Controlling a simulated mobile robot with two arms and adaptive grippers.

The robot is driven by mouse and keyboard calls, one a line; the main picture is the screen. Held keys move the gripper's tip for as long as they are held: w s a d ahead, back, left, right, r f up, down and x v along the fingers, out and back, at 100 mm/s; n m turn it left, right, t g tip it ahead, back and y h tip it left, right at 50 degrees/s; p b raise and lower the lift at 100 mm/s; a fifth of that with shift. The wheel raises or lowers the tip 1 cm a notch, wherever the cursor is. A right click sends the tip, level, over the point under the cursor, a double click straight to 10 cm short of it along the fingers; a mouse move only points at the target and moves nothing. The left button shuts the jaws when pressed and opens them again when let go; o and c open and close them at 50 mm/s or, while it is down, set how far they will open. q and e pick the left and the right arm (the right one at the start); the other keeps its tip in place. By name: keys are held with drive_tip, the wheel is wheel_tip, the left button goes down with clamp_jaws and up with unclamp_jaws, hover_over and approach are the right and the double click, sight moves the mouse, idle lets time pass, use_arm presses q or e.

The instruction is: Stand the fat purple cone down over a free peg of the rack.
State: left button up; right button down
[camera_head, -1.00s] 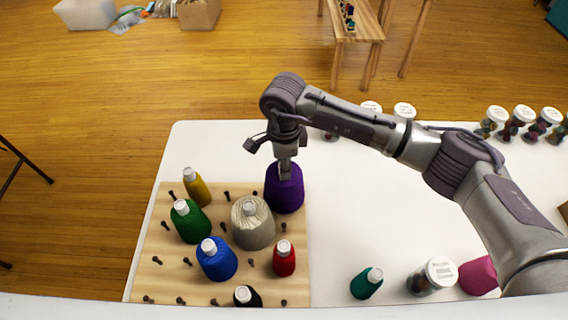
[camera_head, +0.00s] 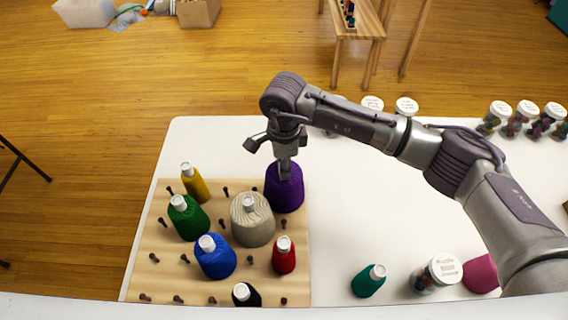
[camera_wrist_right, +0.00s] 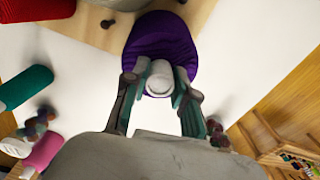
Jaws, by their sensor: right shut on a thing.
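The fat purple cone (camera_head: 285,188) is upright at the far right corner of the wooden peg rack (camera_head: 152,277). My right gripper (camera_head: 285,170) is shut on its pale top from above. The right wrist view shows the two fingers (camera_wrist_right: 161,88) on either side of the white tip, with the purple body (camera_wrist_right: 160,40) below. The cone's base hides the board corner, and I cannot tell whether it is seated on a peg or held above. Free dark pegs show, such as one beside the grey cone (camera_head: 226,191) and one at front right (camera_head: 283,301). My left gripper is out of view.
Yellow (camera_head: 195,184), green (camera_head: 188,218), blue (camera_head: 215,257), grey (camera_head: 252,220), red (camera_head: 284,256) and black (camera_head: 246,295) cones stand on the rack. A teal cone (camera_head: 368,282), a jar (camera_head: 434,273) and a pink cone (camera_head: 481,273) are at the right. The white table is clear between.

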drive_tip(key=shift+f, duration=0.15)
drive_tip(key=c, duration=0.8)
unclamp_jaws()
drive_tip(key=shift+c, duration=0.2)
wheel_tip(320, 180, up, 12)
